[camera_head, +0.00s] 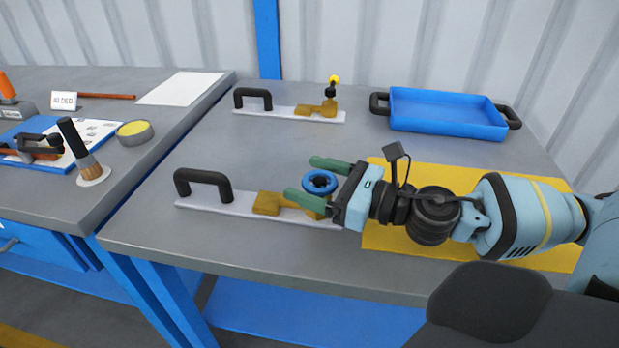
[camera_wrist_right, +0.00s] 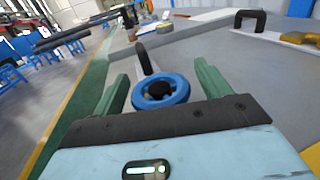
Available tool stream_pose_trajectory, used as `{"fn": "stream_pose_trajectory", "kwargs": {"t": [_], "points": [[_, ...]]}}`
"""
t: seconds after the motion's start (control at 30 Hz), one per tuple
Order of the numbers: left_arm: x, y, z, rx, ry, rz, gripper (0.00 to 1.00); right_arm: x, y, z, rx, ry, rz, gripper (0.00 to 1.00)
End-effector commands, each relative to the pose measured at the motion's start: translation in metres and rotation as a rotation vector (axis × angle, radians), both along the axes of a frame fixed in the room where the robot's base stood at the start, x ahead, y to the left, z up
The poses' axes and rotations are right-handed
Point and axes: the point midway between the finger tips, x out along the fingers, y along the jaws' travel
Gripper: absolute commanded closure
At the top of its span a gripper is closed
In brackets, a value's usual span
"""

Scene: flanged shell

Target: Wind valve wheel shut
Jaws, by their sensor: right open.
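The blue valve wheel (camera_head: 320,182) sits above the brass valve body (camera_head: 268,203) on the near grey plate (camera_head: 225,208), which has a black handle (camera_head: 203,182). My right gripper (camera_head: 308,178) is open, with its two green fingers on either side of the wheel. In the right wrist view the wheel (camera_wrist_right: 160,91) lies between the open fingers (camera_wrist_right: 162,85), with gaps on both sides. The wheel's stem is mostly hidden. My left gripper does not show in either view.
A second plate (camera_head: 270,112) with a brass valve (camera_head: 318,109) and yellow knob (camera_head: 334,79) lies farther back. A blue tray (camera_head: 445,96) stands at back right. A yellow mat (camera_head: 385,240) lies under my right arm. A side bench (camera_head: 40,187) at left holds tools.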

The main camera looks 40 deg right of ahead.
Motion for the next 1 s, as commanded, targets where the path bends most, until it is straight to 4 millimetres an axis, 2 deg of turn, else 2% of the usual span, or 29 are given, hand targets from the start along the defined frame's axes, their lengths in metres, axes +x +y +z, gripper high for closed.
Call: {"fn": "stream_pose_trajectory", "kwargs": {"t": [0.63,0.97,1.0], "points": [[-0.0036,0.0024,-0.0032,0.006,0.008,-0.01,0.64,0.0071,0.0035,0.0,-0.003,0.001,0.001,0.25],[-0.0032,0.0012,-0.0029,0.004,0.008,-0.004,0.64,0.0071,0.0036,0.0,-0.003,0.001,0.001,0.68],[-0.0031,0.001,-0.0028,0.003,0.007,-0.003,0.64,0.0071,0.0035,0.0,-0.003,0.001,0.001,0.68]]}}
